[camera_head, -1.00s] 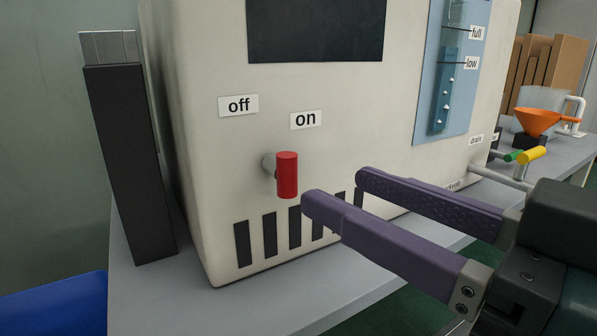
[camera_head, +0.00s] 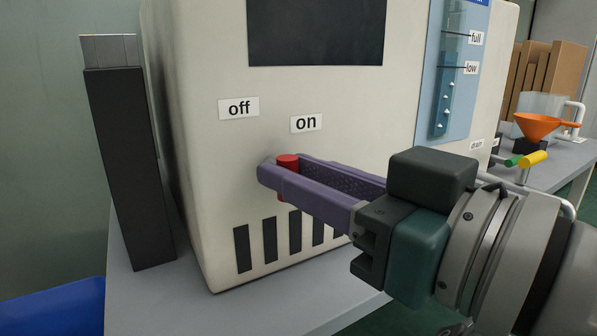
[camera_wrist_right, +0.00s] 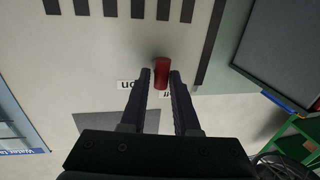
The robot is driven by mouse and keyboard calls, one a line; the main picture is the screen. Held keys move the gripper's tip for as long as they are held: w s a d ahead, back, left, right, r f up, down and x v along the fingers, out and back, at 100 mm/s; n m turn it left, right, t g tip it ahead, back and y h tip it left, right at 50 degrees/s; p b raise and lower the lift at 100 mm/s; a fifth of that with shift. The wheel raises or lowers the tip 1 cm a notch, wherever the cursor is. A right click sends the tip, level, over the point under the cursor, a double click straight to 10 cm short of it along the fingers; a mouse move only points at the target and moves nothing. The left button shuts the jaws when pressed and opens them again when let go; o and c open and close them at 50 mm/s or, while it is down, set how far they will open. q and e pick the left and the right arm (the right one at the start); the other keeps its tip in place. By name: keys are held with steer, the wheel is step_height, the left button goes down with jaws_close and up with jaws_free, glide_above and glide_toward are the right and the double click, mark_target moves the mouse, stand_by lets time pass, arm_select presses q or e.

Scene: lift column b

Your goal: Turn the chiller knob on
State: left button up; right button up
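The chiller (camera_head: 210,200) is a large cream box on a grey table. Its knob is a red cylinder (camera_head: 288,160) on the front face, below and between the "off" label (camera_head: 238,108) and the "on" label (camera_head: 306,123). My right gripper (camera_head: 282,168) has its purple fingers on either side of the knob, and the near finger hides much of it. In the right wrist view the red knob (camera_wrist_right: 161,74) stands between the fingertips, with narrow gaps showing, so the gripper looks open around it. My left gripper is not in view.
A tall black block (camera_head: 130,165) stands left of the chiller. Dark vent slots (camera_head: 270,240) lie below the knob. A blue level gauge (camera_head: 445,90), yellow (camera_head: 534,158) and green (camera_head: 513,161) valve handles, and an orange funnel (camera_head: 537,126) are at the right.

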jaws_close()
steer(key=shift+m, duration=0.3)
steer(key=shift+d+f+m+t+b, duration=0.15)
steer(key=shift+m+t+b, duration=0.4)
steer(key=shift+m, duration=2.45)
steer(key=shift+f+m+t+b, duration=0.2)
steer(key=shift+m+t, duration=0.55)
steer(key=shift+m, duration=2.55)
steer(key=shift+w, duration=0.1)
